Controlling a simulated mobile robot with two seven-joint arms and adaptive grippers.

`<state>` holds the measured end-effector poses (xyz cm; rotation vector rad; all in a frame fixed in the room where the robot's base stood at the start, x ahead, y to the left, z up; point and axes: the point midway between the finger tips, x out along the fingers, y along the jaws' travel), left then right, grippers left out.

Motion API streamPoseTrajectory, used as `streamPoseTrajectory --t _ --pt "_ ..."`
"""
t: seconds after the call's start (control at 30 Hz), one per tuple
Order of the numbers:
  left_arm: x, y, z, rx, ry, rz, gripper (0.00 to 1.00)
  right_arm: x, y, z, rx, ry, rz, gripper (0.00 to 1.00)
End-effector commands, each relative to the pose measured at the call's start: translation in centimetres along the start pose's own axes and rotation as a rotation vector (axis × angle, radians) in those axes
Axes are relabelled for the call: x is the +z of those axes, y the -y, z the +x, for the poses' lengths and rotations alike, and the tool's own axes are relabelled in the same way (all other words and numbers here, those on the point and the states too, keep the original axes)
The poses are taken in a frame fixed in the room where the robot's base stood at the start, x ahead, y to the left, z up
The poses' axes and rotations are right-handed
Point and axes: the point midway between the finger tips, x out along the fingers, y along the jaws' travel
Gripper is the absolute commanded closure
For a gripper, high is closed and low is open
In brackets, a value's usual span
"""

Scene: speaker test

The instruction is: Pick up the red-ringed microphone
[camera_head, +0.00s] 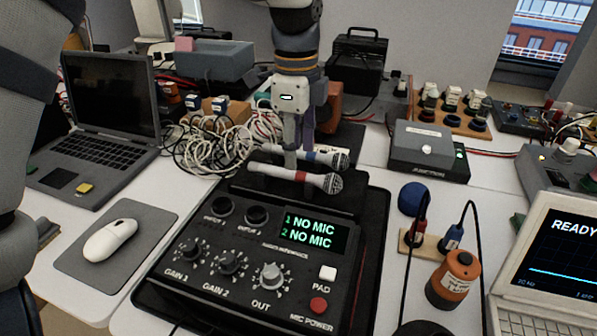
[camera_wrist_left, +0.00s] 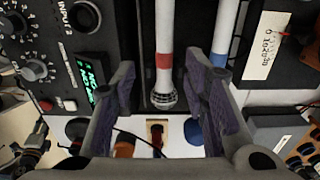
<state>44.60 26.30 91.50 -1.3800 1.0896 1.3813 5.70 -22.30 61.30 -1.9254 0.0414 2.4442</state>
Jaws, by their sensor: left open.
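The red-ringed microphone (camera_head: 270,170), white with a grey mesh head, lies on the black stand behind the mixer panel, head to the right. A blue-ringed microphone (camera_head: 325,157) lies parallel just behind it. My left gripper (camera_head: 299,165) points down over the two microphones, open and empty. In the left wrist view, the red-ringed microphone (camera_wrist_left: 164,62) shows in the gap between the open fingers (camera_wrist_left: 163,100). The blue-ringed microphone (camera_wrist_left: 221,45) is partly hidden behind the right finger there. Whether the fingers touch either microphone I cannot tell. My right gripper is not in view.
The black mixer (camera_head: 190,282) with knobs and a "NO MIC" display stands in front. Tangled white cables (camera_head: 208,148) and a laptop (camera_head: 105,120) are at left, with a mouse (camera_head: 110,240) on a pad. An orange cylinder (camera_head: 455,277) and a "READY" screen (camera_head: 560,250) are at right.

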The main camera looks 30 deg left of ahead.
Motion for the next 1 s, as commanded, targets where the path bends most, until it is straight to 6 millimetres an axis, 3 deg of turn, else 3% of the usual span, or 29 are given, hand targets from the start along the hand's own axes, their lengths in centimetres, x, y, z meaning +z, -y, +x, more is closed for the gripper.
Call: streamPoseTrajectory --t 0.3,0.57,0.77,1.0 --pt "0.5 0.2 5.3 0.002 0.001 0.0 0.59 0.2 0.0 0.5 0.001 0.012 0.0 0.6" --pt "0.5 0.3 5.6 -0.004 -0.001 0.0 0.59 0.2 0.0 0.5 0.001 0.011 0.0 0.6" --pt "0.5 0.3 5.6 -0.004 -0.001 0.0 1.0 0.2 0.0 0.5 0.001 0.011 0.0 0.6" --pt "0.5 0.3 5.6 -0.004 -0.001 0.0 1.0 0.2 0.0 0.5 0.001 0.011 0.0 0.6"
